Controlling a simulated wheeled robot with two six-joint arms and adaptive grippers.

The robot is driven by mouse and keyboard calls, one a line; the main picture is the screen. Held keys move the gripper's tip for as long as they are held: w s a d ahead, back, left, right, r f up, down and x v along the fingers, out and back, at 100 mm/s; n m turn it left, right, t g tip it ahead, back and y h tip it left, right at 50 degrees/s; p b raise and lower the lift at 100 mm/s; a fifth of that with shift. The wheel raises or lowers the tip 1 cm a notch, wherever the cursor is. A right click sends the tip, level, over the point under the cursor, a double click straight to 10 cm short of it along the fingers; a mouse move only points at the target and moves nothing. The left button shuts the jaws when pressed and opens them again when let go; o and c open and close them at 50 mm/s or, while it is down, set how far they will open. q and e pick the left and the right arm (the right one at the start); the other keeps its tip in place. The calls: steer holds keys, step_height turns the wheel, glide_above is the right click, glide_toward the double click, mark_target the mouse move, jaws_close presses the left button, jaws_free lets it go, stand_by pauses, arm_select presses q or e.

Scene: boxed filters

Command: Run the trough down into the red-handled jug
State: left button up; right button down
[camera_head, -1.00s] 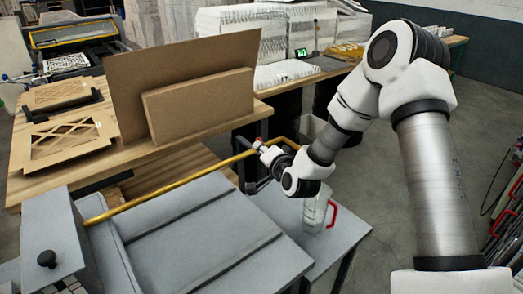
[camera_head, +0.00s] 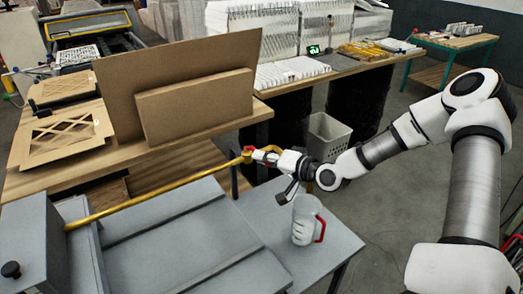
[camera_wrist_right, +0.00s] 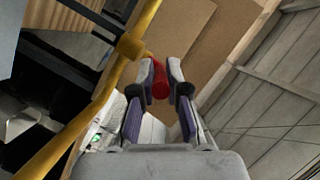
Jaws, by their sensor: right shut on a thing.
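The jug with the red handle (camera_head: 304,222) stands upright on a grey side shelf; its contents are unclear. A yellow pipe (camera_head: 150,197) runs from the grey trough unit (camera_head: 190,240) at the left to a valve. Its short downturned end (camera_head: 309,186) shows just above the jug, partly behind my arm. My right gripper (camera_head: 254,152) is at the valve, shut on its red handle. In the right wrist view the red valve handle (camera_wrist_right: 161,86) sits between the fingertips, beside the yellow pipe (camera_wrist_right: 85,130). I cannot see any flow. My left gripper is out of view.
A wooden bench (camera_head: 60,172) with upright brown boards (camera_head: 195,105) stands behind the pipe. A white basket (camera_head: 328,137) is on the floor behind my right arm. The floor right of the jug's shelf is clear.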

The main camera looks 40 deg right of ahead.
steer(key=shift+d, duration=0.15)
steer(key=c, duration=1.2)
jaws_free()
steer(key=shift+w+f, duration=0.1)
steer(key=shift+w, duration=0.05)
